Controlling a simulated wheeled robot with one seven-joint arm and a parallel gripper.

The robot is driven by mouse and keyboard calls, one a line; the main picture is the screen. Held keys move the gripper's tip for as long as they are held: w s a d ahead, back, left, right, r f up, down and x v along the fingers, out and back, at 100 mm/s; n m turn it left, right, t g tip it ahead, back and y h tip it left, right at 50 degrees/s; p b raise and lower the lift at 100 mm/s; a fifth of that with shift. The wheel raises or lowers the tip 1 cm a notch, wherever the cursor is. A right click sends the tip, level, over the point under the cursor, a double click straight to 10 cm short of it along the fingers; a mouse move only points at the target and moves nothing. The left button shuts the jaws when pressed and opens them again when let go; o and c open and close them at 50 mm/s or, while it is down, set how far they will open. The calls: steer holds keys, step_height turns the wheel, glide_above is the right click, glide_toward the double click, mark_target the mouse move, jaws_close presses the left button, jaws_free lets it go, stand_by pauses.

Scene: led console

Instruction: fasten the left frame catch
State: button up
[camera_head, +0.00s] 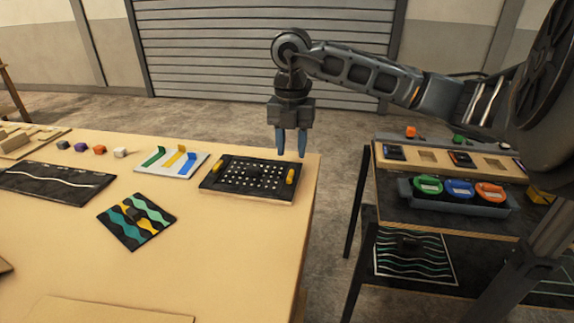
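The left catch looks slanted; whether either is fastened is too small to tell. My gripper (291,155) points down with its two blue fingers apart and nothing between them. It appears above or behind the panel's right far corner, apart from the left catch.
A white board with green, yellow and blue strips (172,161) lies left of the panel. A wavy-patterned tile (137,219) and a black board (52,183) lie further left. A shelf cart (450,230) with coloured items stands right, across a gap. Bare table (220,260) lies in front.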

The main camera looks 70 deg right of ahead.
mark_target(291, 173)
steer(key=shift+f+p, duration=0.4)
steer(key=shift+f, duration=2.5)
jaws_close()
